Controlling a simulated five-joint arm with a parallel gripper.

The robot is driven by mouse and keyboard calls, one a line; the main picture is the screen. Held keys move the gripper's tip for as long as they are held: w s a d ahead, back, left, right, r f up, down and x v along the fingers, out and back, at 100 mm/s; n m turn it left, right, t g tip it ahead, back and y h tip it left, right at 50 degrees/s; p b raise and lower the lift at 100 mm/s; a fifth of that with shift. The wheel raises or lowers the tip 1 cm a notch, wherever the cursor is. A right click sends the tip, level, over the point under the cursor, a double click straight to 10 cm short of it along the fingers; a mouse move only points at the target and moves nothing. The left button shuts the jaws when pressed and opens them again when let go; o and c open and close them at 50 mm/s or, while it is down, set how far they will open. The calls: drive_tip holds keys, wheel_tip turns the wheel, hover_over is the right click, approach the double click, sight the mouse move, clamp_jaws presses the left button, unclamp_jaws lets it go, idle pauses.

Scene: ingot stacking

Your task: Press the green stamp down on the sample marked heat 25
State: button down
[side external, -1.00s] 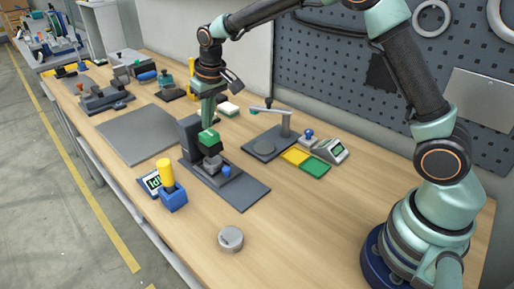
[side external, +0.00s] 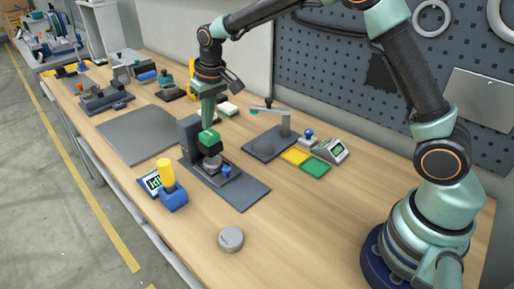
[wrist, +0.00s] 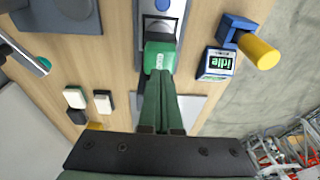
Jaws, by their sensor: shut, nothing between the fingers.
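The green stamp (side external: 209,138) is a green block on a dark grey press stand (side external: 190,135); it also shows in the wrist view (wrist: 160,57). A grey round piece (side external: 213,164) sits below the stamp on the stand's base; I cannot read any mark on it. A loose grey disc (side external: 230,239) lies on the table in front, its marking too small to read. My gripper (side external: 208,124) points down with its fingers together and empty. Its fingertips (wrist: 160,76) are at the top of the green stamp, seemingly touching it.
A blue holder with a yellow cylinder (side external: 167,173) and a small display (side external: 150,183) reading "idle" stand left of the press. The front right table is clear.

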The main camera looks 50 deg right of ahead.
sight(210, 134)
drive_tip(key=shift+s+f, duration=0.15)
drive_tip(key=shift+f, duration=2.05)
idle(1.8)
drive_tip(key=shift+r, duration=3.75)
drive_tip(key=shift+r, duration=0.1)
drive_tip(key=s+d+r+t, duration=0.2)
drive_tip(key=s+d+r, duration=0.3)
drive_tip(key=s+r, duration=0.5)
drive_tip(key=s+d+f, duration=0.1)
drive_tip(key=s, duration=0.5)
drive_tip(key=s+d+f+t, duration=0.1)
drive_tip(key=s+f, duration=0.1)
drive_tip(key=s, duration=0.5)
drive_tip(key=shift+s+d, duration=0.25)
drive_tip(key=shift+r, duration=0.1)
